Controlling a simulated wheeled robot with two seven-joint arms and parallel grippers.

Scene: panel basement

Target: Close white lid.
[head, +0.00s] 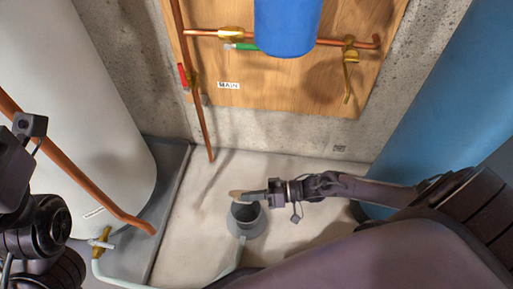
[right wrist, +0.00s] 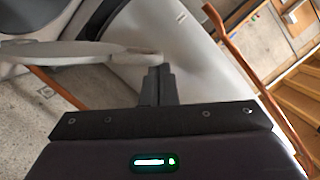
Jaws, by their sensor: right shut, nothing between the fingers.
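The pale lid (head: 237,195) is over the mouth of a grey upright pipe fitting (head: 248,216) on the floor. It looks raised at an angle, with the dark opening showing below it.
A white tank (head: 75,120) stands left on a grey pad, with a copper pipe and brass valve (head: 103,241). A blue tank (head: 435,95) stands right. A wooden panel (head: 270,75) with pipes is behind. Floor around the fitting is mostly clear, with a pale hose near it.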

